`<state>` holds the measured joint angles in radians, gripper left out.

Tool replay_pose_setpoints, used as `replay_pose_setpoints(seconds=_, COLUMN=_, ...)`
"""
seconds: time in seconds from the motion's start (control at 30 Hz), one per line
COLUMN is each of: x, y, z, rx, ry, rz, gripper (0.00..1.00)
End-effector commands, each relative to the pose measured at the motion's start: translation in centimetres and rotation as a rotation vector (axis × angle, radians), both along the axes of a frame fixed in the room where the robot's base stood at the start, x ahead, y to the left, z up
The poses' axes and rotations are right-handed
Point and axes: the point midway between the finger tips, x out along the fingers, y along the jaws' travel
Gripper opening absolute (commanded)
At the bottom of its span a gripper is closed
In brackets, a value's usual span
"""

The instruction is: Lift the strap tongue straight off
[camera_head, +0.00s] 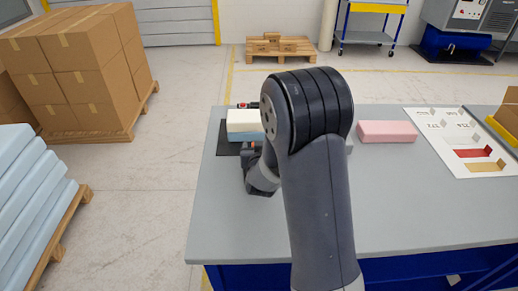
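A foam block with a cream top and a light blue lower part (243,123) stands on a dark mat (228,150) at the table's left end. A small dark piece with a red spot (246,105) shows just behind the block; I cannot tell if it belongs to the strap. I cannot make out the strap tongue. My gripper (252,147) is close to the block's near side, mostly hidden by my wrist and arm. Its fingertips are not clear, so I cannot tell whether it is open or touching anything.
The grey table (400,212) has free room at front and right. A pink foam block (386,131) lies right of my arm. A white board (460,140) with red and tan patches lies farther right, beside a cardboard box (507,117). Pale blue slabs (25,190) are stacked at left.

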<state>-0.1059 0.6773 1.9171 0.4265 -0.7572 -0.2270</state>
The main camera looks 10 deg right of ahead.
Motion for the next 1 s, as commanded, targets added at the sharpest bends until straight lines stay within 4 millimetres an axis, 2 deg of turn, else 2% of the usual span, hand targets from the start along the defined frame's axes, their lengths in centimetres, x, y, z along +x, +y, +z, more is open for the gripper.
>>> replay_pose_setpoints(seconds=0.07, x=0.0, y=0.0, z=0.0, rx=0.0, ry=0.0, rz=0.0, gripper=0.64)
replay_pose_setpoints(seconds=0.6, x=0.0, y=0.0, z=0.0, rx=0.0, ry=0.0, rz=0.0, gripper=0.2)
replay_pose_setpoints(seconds=0.87, x=0.0, y=0.0, z=0.2, rx=0.0, ry=-0.001, rz=0.0, gripper=0.18)
replay_pose_setpoints(seconds=1.0, x=0.0, y=0.0, z=1.2, rx=0.0, ry=-0.004, rz=0.0, gripper=0.18)
